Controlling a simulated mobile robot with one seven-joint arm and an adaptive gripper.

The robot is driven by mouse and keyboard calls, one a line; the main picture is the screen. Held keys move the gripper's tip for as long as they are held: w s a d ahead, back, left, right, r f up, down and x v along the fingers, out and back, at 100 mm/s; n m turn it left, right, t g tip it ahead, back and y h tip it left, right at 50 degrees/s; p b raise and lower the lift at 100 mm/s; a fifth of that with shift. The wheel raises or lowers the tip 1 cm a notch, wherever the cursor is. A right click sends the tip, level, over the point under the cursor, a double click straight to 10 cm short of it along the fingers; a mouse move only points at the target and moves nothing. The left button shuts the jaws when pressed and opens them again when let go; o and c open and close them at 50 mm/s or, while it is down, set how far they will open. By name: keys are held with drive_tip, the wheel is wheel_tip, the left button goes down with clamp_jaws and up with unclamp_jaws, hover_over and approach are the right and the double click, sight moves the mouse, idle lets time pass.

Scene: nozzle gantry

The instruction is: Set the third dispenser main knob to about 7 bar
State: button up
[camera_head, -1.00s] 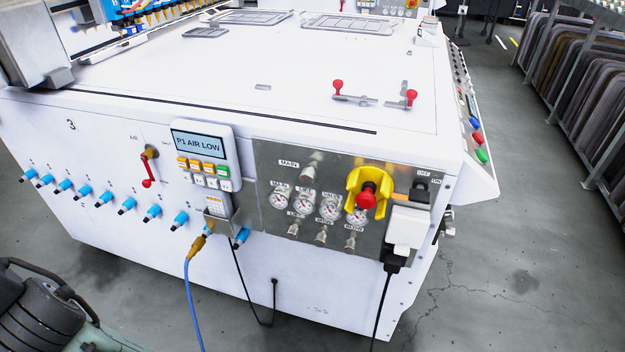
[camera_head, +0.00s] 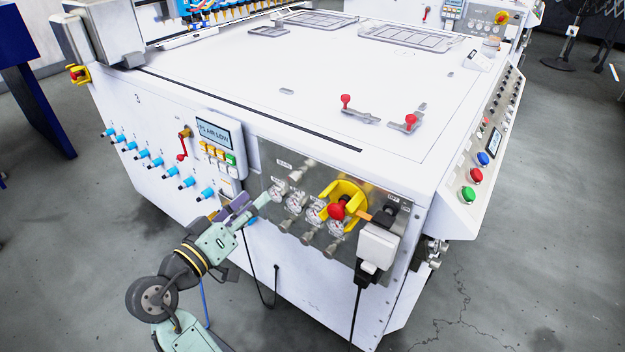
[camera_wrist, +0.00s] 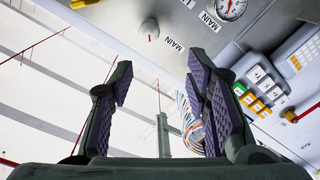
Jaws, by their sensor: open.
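The white machine (camera_head: 330,85) carries a small 3 on its side and a grey metal control panel on its front. The main knob (camera_head: 307,167) is a metal knob beside a MAIN label, above a row of round gauges. In the wrist view the main knob (camera_wrist: 149,30) shows a red mark, beyond and between my fingers. The main gauge (camera_wrist: 230,8) shows partly at the top edge; I cannot read its value. My gripper (camera_head: 254,203) is open and empty, in front of the panel's left edge. Its purple-padded fingers (camera_wrist: 160,68) stand apart from the knob.
The display and button unit (camera_head: 218,140) is left of the panel. Blue fittings (camera_head: 157,162) line the side. Open floor lies in front.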

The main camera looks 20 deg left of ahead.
sight(290, 181)
drive_tip(key=shift+h, duration=0.5)
drive_tip(key=p+x, duration=0.1)
drive_tip(key=x, duration=0.2)
drive_tip(key=d+x, duration=0.1)
drive_tip(key=x, duration=0.3)
drive_tip(key=f+p+x, duration=0.1)
drive_tip(key=x, duration=0.3)
drive_tip(key=shift+s+d+p, duration=0.3)
drive_tip(key=shift+d, duration=0.05)
drive_tip(key=shift+c, duration=0.5)
clamp_jaws()
